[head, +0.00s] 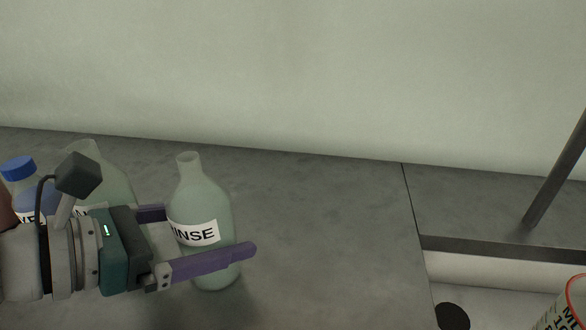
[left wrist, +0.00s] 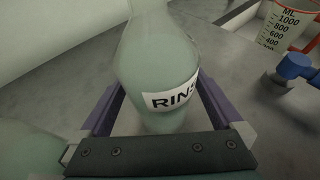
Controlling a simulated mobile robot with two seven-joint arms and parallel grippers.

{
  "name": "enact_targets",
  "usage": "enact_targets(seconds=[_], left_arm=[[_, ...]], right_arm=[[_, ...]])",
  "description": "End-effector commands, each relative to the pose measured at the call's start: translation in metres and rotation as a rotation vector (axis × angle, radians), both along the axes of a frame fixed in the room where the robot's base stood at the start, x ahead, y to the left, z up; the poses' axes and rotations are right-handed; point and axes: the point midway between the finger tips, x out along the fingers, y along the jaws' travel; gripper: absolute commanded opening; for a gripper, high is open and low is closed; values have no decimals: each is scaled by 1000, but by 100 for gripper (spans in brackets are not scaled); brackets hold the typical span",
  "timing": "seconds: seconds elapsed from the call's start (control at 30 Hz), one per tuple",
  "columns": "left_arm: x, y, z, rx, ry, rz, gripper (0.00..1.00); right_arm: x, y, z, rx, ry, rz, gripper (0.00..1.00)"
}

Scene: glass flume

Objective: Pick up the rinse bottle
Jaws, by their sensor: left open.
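The rinse bottle (head: 203,209) is pale green with a narrow neck and a white label, of which "INSE" shows in the head view. It stands upright on the grey counter. My left gripper (head: 205,237) is open, with its purple fingers on either side of the bottle's body. In the left wrist view the rinse bottle (left wrist: 160,75) rises between the two fingers, its label reading "RINS". I cannot tell whether either finger touches it. My right gripper is not in view.
A second pale green bottle (head: 113,181) and a blue-capped bottle (head: 19,168) stand to the left, partly behind my left gripper. A graduated beaker (head: 570,312) is at the lower right, past the counter edge. The counter (head: 330,230) right of the rinse bottle is clear.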

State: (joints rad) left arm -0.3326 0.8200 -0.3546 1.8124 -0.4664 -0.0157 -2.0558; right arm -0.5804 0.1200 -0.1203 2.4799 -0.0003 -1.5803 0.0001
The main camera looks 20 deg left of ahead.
Motion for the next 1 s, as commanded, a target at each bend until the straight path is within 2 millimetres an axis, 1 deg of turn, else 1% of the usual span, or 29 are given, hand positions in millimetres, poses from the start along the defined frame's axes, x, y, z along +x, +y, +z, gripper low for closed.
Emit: enact_targets(seconds=[0.03,0.2,0.47,0.5,1.0], left_arm=[[7,-3,-2,-2,-2,1,100],[19,-9,-8,-1,-1,1,100],[21,-10,-10,-1,2,1,100],[21,-10,-10,-1,2,1,99],[20,-10,-10,-2,1,1,43]], right_arm=[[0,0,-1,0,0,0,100],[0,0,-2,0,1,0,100],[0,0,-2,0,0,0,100],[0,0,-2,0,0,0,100],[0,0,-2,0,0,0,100]])
